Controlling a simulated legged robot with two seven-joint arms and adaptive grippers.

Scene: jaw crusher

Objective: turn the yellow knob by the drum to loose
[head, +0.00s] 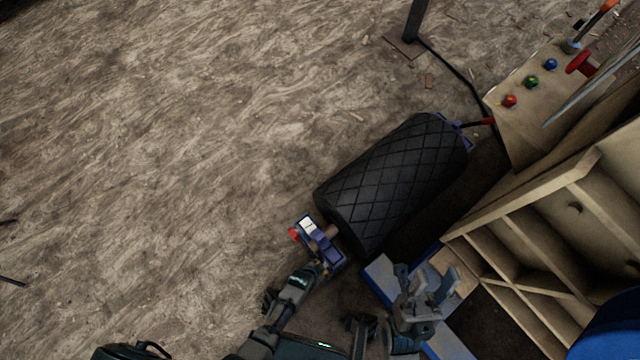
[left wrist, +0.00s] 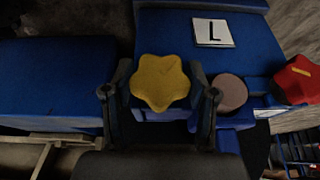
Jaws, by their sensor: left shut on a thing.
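The yellow knob (left wrist: 160,82), star-shaped, sits on a blue bracket (left wrist: 258,25) in the left wrist view. My left gripper (left wrist: 162,92) has one finger on each side of the knob and is shut on it. In the head view my left gripper (head: 319,267) is at the near end of the black drum (head: 395,185), and it mostly hides the knob. A white plate marked L (left wrist: 214,32) lies above and right of the knob. My right gripper (head: 428,284) is open and empty, right of the drum's near end.
A red knob (left wrist: 298,80) is right of the round shaft end (left wrist: 229,93). A wooden ribbed frame (head: 545,225) and a panel with red, green and blue buttons (head: 531,82) stand at the right. Bare ground (head: 150,150) is open at the left.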

